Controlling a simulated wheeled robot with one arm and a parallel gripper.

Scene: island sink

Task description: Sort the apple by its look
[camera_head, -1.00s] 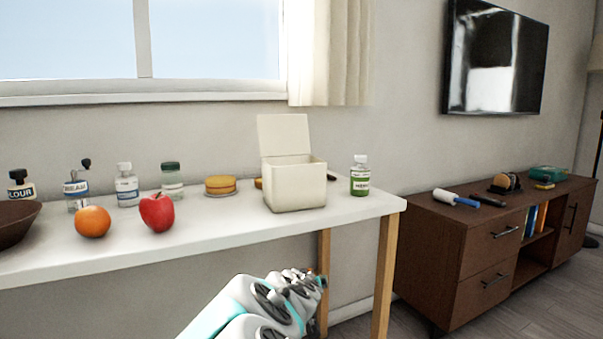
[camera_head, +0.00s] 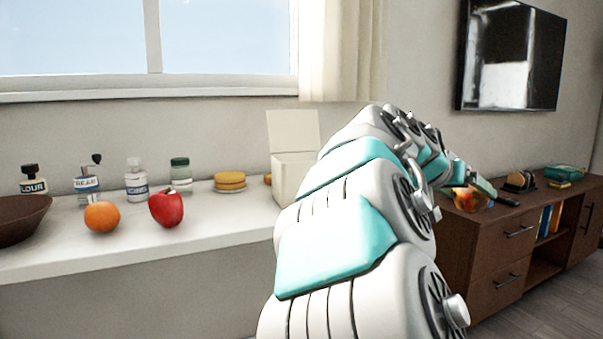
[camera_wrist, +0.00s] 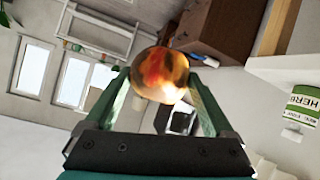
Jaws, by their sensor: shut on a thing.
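My gripper (camera_wrist: 160,85) is shut on a round apple (camera_wrist: 159,72), mottled red, orange and yellow with dark patches. In the head view the held apple (camera_head: 468,200) is at the right, in the air in front of the brown cabinet. A cream box (camera_head: 283,180) with its lid raised stands on the white table, partly hidden by my arm. A plain red apple (camera_head: 166,208) rests on the table at the left, beside an orange (camera_head: 102,216).
The white table (camera_head: 150,248) also bears a dark bowl (camera_head: 20,222), several bottles and a yellow stack (camera_head: 230,181). The brown cabinet (camera_head: 508,255) has small items on top. A green-labelled herb jar (camera_wrist: 301,106) shows at right in the wrist view.

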